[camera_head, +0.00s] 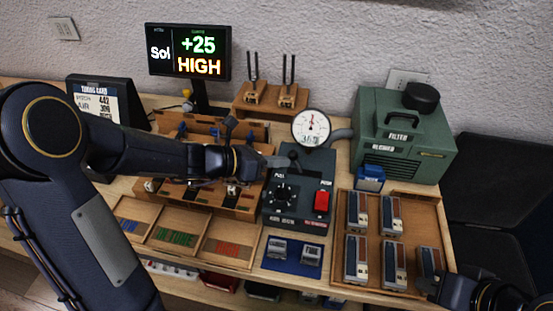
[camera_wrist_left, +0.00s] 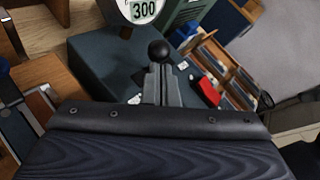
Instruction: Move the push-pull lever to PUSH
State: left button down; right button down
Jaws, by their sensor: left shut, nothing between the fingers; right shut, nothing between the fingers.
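The dark control box (camera_head: 308,205) stands on the bench with a round dial, a red switch and small labels at its top edge, PULL on the left and PUSH on the right. The lever's black ball knob (camera_head: 293,155) stands at the back of the box. My left gripper (camera_head: 280,161) is shut, with its tips just left of the knob. In the left wrist view the ball knob (camera_wrist_left: 158,50) shows just beyond the shut fingertips (camera_wrist_left: 160,75). Whether they touch cannot be told; the lever's shaft is hidden. My right gripper (camera_head: 430,284) is at the lower right, partly in view.
A round gauge (camera_head: 311,128) stands behind the box. A green filter unit (camera_head: 404,136) is at the back right. A wooden tray (camera_head: 419,203) with several reed blocks lies to the right.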

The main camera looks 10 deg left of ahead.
pick_arm(q)
jog(key=shift+d+r+p, duration=0.2)
jog(key=shift+r+p, duration=0.1)
jog(key=shift+p, duration=0.15)
jog(key=d+r+y+p, duration=0.1)
jog(key=p, duration=0.1)
jog(key=d+r+m+y+p, duration=0.1)
jog(key=d+y+p, duration=0.1)
jog(key=p, duration=0.1)
jog(key=shift+g, duration=0.4)
jog(key=shift+d+f+m+y+p, duration=0.1)
jog(key=shift+d+m+y+p, duration=0.3)
jog(key=shift+d+y+p, duration=0.35)
jog(key=shift+f+b, duration=0.15)
jog(key=shift+b, duration=0.15)
jog(key=shift+a, duration=0.1)
jog(key=shift+r+p, duration=0.85)
